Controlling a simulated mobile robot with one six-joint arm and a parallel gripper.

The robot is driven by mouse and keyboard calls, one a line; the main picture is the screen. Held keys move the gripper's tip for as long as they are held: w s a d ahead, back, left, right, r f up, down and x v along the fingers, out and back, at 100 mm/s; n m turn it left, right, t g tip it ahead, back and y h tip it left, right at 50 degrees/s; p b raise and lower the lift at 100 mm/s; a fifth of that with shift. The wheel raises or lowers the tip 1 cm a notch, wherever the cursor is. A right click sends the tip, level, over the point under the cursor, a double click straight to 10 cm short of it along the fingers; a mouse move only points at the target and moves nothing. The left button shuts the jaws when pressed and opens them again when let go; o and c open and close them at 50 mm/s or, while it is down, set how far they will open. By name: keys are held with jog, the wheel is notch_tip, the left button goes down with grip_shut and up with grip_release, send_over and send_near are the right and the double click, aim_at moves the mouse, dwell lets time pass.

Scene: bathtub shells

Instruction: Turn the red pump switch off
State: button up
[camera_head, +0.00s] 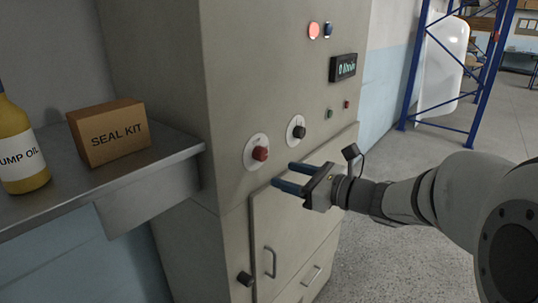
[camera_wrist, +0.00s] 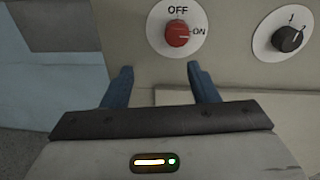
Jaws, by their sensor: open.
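The red pump switch (camera_head: 260,154) is a round red knob on a white dial on the front of the beige cabinet. In the wrist view the red switch (camera_wrist: 177,35) has OFF above it and ON to its right, and its light mark points right, towards ON. My gripper (camera_head: 283,174) is open and empty, in front of the cabinet to the lower right of the switch. In the wrist view the fingers of my gripper (camera_wrist: 160,68) are spread below the dial, apart from the knob.
A black numbered knob (camera_head: 299,132) sits right of the switch. A shelf (camera_head: 125,172) at left holds a seal kit box (camera_head: 108,134) and pump oil bottle (camera_head: 18,148).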

aim_at(265, 156)
jog(key=shift+m+t, duration=0.6)
jog(key=shift+m, duration=0.2)
jog(key=w+a, duration=0.1)
jog(key=w, duration=0.1)
jog(key=w+a, duration=0.2)
jog(key=w+a+r+p, duration=0.1)
jog(key=w+a, duration=0.1)
jog(key=shift+w+r, duration=0.1)
jog(key=shift+w, duration=0.15)
jog(key=shift+c, duration=0.3)
jog(key=c, duration=0.9)
